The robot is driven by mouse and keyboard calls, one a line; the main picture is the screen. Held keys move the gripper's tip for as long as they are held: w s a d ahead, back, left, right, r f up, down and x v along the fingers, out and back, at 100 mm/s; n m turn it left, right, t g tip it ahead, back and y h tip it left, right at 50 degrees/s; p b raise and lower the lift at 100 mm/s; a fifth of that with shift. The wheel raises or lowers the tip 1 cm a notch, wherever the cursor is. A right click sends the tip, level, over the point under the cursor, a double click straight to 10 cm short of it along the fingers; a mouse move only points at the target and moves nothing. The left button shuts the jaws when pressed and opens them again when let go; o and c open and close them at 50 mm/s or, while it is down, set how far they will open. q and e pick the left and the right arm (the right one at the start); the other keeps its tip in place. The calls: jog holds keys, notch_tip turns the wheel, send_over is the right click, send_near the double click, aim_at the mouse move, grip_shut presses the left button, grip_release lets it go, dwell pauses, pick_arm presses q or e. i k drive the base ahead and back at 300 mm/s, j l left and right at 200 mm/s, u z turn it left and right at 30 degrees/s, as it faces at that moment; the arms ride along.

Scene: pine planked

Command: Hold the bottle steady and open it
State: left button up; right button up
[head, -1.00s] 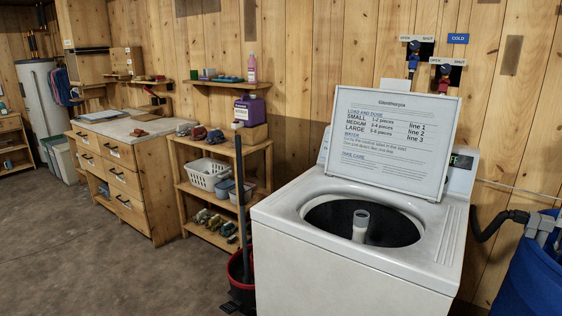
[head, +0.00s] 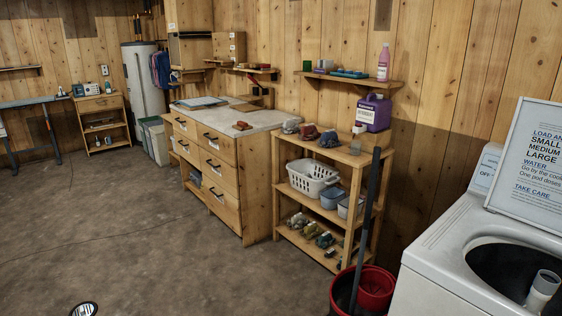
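Several bottle-like things stand at the wooden shelf unit by the wall. A large purple jug (head: 373,113) with a pale label stands at the back of the unit's top. A small greyish bottle (head: 356,146) with a white cap stands in front of it, close to the mop handle. A pink bottle (head: 383,62) with a pale cap stands upright on the wall shelf above. I cannot tell which one the task means. Neither of my grippers is in view, and nothing touches these bottles.
A white washing machine (head: 440,270) with its lid up fills the right. A red bucket (head: 375,290) with a mop handle (head: 366,220) stands before the shelf unit. A drawer cabinet (head: 215,175) stands left of it. The floor (head: 130,240) at left is mostly clear.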

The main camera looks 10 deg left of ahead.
aim_at(108, 87)
jog(key=i+j+u, duration=0.35)
jog(key=u, duration=0.15)
jog(key=i+j+u, duration=0.3)
jog(key=u, duration=0.15)
jog(key=i+j+u, duration=0.1)
jog(key=i+u, duration=0.4)
jog(key=i, duration=0.7)
jog(key=i+j, duration=0.15)
jog(key=i, duration=0.6)
jog(key=i+z, duration=0.45)
jog(key=i, duration=1.1)
jog(key=i+u, duration=0.35)
jog(key=i, duration=0.35)
jog(key=i+l+u, duration=0.15)
jog(key=i+u, duration=0.2)
jog(key=i, duration=0.4)
jog(key=i+j, duration=0.15)
jog(key=i, duration=2)
jog(key=i+j, duration=0.15)
jog(key=i, duration=1.95)
jog(key=i+j+z, duration=0.2)
jog(key=i, duration=0.3)
jog(key=i+j+z, duration=0.2)
jog(key=i, duration=0.35)
